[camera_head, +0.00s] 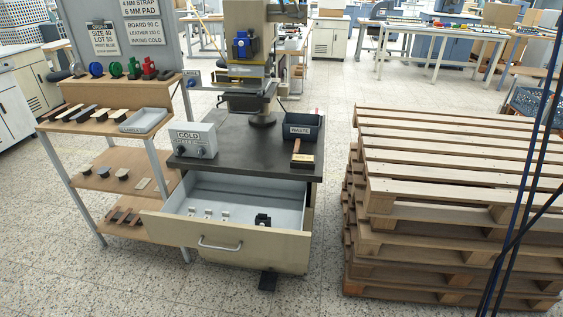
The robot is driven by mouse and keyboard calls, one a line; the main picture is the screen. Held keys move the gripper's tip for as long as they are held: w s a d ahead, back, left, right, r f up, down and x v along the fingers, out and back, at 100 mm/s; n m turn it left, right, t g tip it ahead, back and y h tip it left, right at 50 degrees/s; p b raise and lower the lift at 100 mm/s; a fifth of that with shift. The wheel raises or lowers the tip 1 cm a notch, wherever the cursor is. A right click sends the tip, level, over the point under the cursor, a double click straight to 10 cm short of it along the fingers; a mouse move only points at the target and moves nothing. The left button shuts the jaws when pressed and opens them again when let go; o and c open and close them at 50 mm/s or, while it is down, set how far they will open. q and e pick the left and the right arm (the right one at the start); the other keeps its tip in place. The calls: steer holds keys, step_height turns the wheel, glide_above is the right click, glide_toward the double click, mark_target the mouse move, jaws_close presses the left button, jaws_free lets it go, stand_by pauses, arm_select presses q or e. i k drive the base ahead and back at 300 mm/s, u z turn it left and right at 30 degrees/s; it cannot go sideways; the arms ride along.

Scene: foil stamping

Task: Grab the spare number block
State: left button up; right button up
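A small dark block (262,219), which looks like the spare number block, sits inside the open drawer (227,242) near its front right. It is too small to read any digits. Several small pale pieces (208,214) stand in a row to its left in the same drawer. The drawer is pulled out below the dark bench top, and its front has a metal handle (220,244). Neither of my grippers is in view.
A stamping press (250,75) with a blue part stands on the bench top (240,145). A control box (193,140) marked COLD and a WASTE bin (303,127) flank it.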

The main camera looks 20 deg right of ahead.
mark_target(300, 161)
steer(key=u, duration=1.2)
steer(key=i, duration=2.2)
steer(key=z, duration=2.75)
